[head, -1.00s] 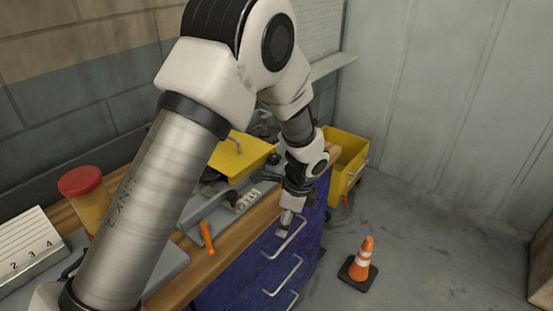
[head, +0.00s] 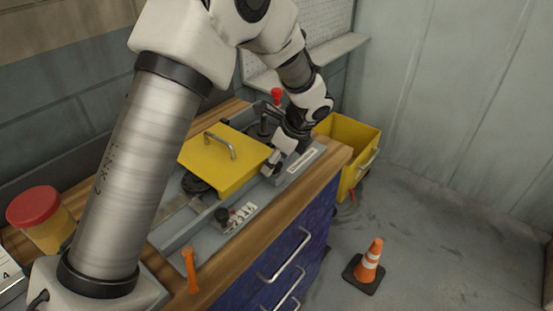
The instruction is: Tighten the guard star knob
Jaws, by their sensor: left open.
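The yellow guard (head: 212,160) with a metal handle sits on the grey machine bed on the bench. My left gripper (head: 275,166) is open, pointing down beside the guard's right edge. I cannot tell whether it touches anything. A small black knob (head: 222,215) stands by a numbered scale (head: 242,214), left of and nearer than the gripper. I cannot tell for sure which part is the guard star knob; my gripper and wrist hide some of the bed around them. My right gripper is not in view.
A red-topped lever (head: 277,94) stands behind my left wrist. An orange handle (head: 190,270) stands at the bench front. A red-lidded jar (head: 45,220) is at left. A yellow bin (head: 347,145) and a traffic cone (head: 368,262) stand on the floor at right.

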